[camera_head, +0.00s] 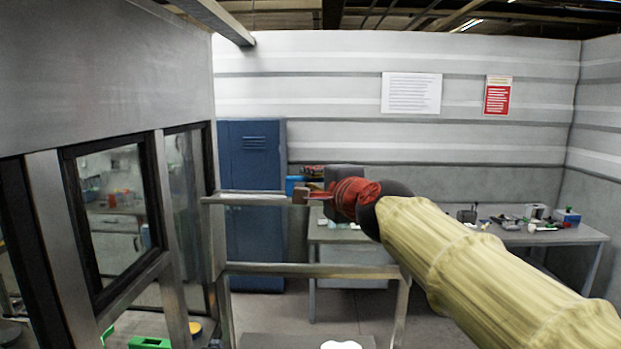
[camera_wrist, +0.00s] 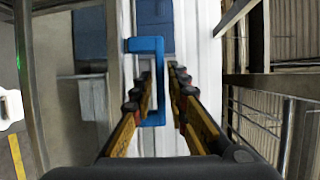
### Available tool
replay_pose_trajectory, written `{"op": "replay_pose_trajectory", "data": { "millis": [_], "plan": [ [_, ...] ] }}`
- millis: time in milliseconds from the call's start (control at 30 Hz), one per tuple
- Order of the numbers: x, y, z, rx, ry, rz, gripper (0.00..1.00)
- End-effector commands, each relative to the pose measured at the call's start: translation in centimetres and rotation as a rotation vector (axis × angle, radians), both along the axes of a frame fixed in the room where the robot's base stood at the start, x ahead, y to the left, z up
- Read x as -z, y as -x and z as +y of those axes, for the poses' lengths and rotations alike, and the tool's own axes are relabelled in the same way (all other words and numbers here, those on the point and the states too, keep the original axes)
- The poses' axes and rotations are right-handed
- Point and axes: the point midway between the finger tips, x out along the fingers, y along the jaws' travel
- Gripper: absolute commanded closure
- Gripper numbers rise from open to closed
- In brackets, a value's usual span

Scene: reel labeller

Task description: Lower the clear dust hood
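A metal frame (camera_head: 310,271) with an upper rail (camera_head: 245,200) stands in front of me; I cannot make out a clear pane in it, so I cannot tell whether it is the dust hood. In the wrist view a blue bracket-shaped handle (camera_wrist: 146,45) stands off a grey bar (camera_wrist: 115,45). Its long bar lies between the two fingers of my gripper (camera_wrist: 162,72), with gaps showing on both sides. The fingers are apart and not closed on the handle. In the head view my gripper (camera_head: 312,196) is at the right end of the upper rail.
A grey machine wall with a window (camera_head: 113,215) stands close on the left. A blue locker (camera_head: 252,150) is behind the frame. Benches (camera_head: 545,238) with small items stand along the back wall, and my arm crosses the right side.

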Motion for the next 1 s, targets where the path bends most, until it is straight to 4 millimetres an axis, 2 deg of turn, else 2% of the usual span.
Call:
{"op": "replay_pose_trajectory", "data": {
  "millis": [133,433,733,1000],
  "plan": [
    [0.1,-1.06,0.41,0.0,0.0,0.0,0.84],
    [0.11,-1.27,0.49,0.0,0.001,0.0,0.84],
    [0.13,-1.25,0.48,0.0,0.001,0.0,1.0],
    [0.16,-1.26,0.49,0.0,0.002,0.0,1.0]
  ]
}}
